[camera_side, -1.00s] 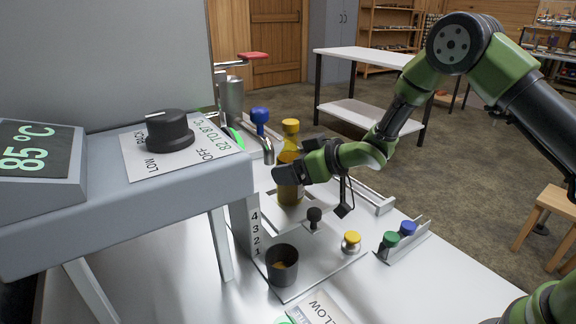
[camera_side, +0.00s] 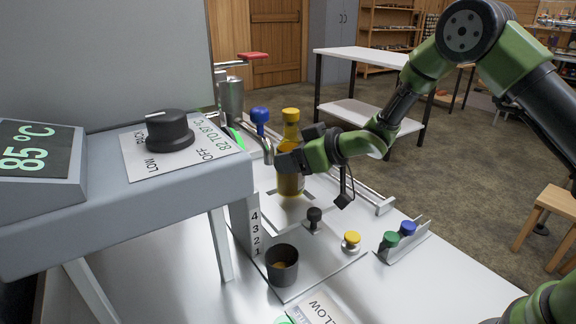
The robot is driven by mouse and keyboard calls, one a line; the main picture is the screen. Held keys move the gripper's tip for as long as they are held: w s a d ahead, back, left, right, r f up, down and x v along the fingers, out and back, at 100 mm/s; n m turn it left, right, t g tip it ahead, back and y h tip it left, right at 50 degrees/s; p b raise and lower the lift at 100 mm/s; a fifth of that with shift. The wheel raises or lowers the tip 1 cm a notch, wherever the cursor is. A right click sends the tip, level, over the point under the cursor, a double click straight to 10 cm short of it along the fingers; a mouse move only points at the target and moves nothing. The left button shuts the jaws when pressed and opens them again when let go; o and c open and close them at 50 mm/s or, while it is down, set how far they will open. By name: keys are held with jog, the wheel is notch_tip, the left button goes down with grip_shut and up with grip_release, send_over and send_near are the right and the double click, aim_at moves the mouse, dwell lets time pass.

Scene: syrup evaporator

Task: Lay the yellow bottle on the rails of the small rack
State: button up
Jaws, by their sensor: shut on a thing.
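The yellow bottle (camera_side: 290,183) stands upright in my gripper (camera_side: 287,163), amber with a yellow cap. My gripper is shut around its middle and hides part of it. The bottle's base appears slightly above the white table, with a dark slot mark showing below it. The rails of a small rack (camera_side: 372,194) run behind and to the right of the bottle, partly hidden by my gripper and wrist.
A dark cup (camera_side: 282,265) stands in front, near the numbered scale (camera_side: 255,232). A black knob (camera_side: 314,216), a yellow-topped knob (camera_side: 351,241) and a holder with green and blue caps (camera_side: 404,238) are to the right. A metal spout with a blue handle (camera_side: 260,117) is close behind-left.

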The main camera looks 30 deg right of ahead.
jog(key=s+d+r+m+t+h, duration=0.1)
jog(key=s+d+r+m+h, duration=0.15)
jog(key=s+r, duration=0.35)
jog(key=s+d+r+m+h, duration=0.2)
jog(key=s+d+r+h, duration=0.1)
jog(key=r, duration=0.5)
jog(key=s+d+f+m+h, duration=0.2)
jog(key=s+d+m+h, duration=0.2)
jog(key=s+d, duration=0.25)
jog(key=w+d+f+m+g+h, duration=0.1)
jog(key=w+d+f+m+g, duration=0.1)
jog(key=w+d+m+g, duration=0.45)
jog(key=w+d+f+m+g, duration=0.25)
jog(key=w+m, duration=0.35)
jog(key=m, duration=0.4)
jog(key=shift+w+f+m+t+h, duration=0.3)
jog(key=shift+w+f+m, duration=0.7)
jog(key=shift+f+m, duration=1.8)
jog(key=shift+w+f+m+t+h, duration=0.25)
jog(key=shift+w+f+m, duration=0.75)
jog(key=shift+f+m, duration=1.85)
jog(key=shift+w+f+m+t+h, duration=0.1)
jog(key=shift+w+f+m+t, duration=0.75)
jog(key=shift+f, duration=3.25)
